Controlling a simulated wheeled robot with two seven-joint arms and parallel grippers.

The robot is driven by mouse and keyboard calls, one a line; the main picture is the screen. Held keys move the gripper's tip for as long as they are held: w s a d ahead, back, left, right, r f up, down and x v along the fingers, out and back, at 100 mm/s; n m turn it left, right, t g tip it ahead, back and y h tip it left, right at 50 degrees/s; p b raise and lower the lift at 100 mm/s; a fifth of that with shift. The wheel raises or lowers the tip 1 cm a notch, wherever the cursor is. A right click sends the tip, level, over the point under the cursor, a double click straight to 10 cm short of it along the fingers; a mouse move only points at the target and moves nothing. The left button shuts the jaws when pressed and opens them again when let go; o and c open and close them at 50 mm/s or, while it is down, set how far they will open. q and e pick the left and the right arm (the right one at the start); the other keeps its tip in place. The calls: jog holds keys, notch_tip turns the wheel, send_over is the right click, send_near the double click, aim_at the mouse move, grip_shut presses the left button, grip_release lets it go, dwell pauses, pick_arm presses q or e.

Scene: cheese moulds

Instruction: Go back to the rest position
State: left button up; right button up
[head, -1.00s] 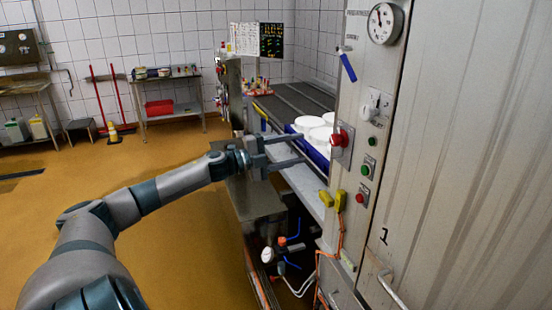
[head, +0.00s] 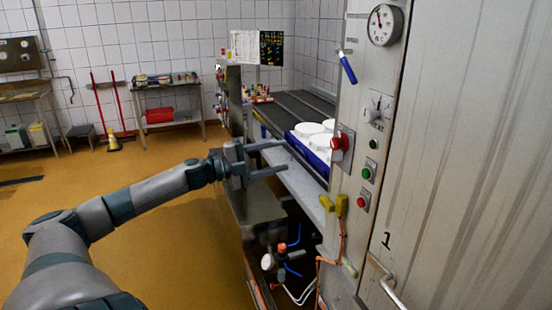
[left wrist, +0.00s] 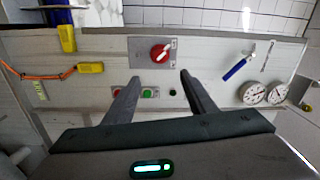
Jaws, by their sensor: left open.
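My left gripper (head: 270,159) is open and empty in the head view. Its two fingers point right, above the near edge of the conveyor, apart from the moulds. White round moulds (head: 310,129) sit in a blue tray (head: 313,157) on the conveyor, just beyond the fingertips. In the left wrist view the open fingers (left wrist: 158,84) stand in front of the control panel, with the red knob (left wrist: 160,53) showing between and above them. My right gripper is not in view.
The panel with its red switch (head: 340,142), gauge (head: 384,25) and buttons stands right of the gripper. Yellow connectors (head: 341,205) and orange cable hang below. The dark conveyor (head: 290,107) runs away behind.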

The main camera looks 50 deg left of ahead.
pick_arm(q)
jog(key=shift+f, duration=0.1)
dwell(0.6)
